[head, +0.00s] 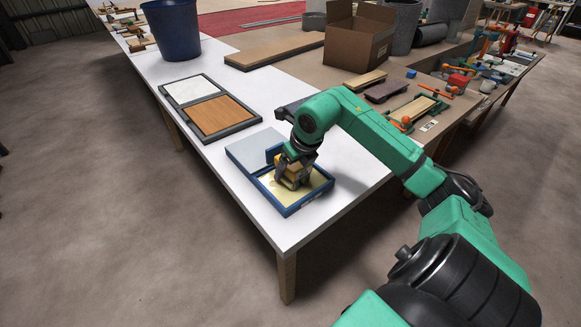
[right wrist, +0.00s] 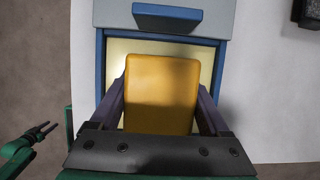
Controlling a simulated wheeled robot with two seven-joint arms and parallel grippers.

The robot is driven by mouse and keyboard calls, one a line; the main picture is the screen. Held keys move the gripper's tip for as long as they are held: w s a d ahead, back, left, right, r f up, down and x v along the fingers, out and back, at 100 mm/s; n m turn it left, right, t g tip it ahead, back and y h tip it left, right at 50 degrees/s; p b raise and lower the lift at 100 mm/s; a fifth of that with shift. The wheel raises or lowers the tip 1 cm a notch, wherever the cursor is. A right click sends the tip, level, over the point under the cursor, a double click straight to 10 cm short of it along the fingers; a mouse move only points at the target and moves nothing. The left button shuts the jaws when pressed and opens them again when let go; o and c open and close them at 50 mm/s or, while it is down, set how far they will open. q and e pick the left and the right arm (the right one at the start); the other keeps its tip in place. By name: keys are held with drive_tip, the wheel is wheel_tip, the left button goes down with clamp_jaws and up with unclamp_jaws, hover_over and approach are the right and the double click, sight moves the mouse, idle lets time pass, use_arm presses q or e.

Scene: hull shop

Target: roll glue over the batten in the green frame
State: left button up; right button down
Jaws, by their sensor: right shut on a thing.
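My right gripper (head: 290,182) is shut on a yellow tool (right wrist: 163,95), seen as a yellow block between the fingers in the right wrist view. It is in or just over the glue well of the blue tray (head: 290,212); contact cannot be told. Pale cream glue (head: 318,180) shows around it. A green frame (head: 397,128) with orange clamps lies at the right of the table, and a pale batten (head: 418,109) lies in it. My left gripper (right wrist: 42,132) shows small at the left of the right wrist view, its dark fingers apart and empty.
Behind the tray lies a dark-framed panel pair, one white, one wood (head: 222,115). A blue bin (head: 172,30), a long board (head: 275,50) and a cardboard box (head: 358,38) stand farther back. Clamps and boards crowd the right side. White tabletop (head: 345,190) is bare right of the tray.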

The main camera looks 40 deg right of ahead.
drive_tip(key=shift+r+p, duration=2.5)
drive_tip(key=shift+r, duration=1.05)
drive_tip(key=shift+f, duration=0.1)
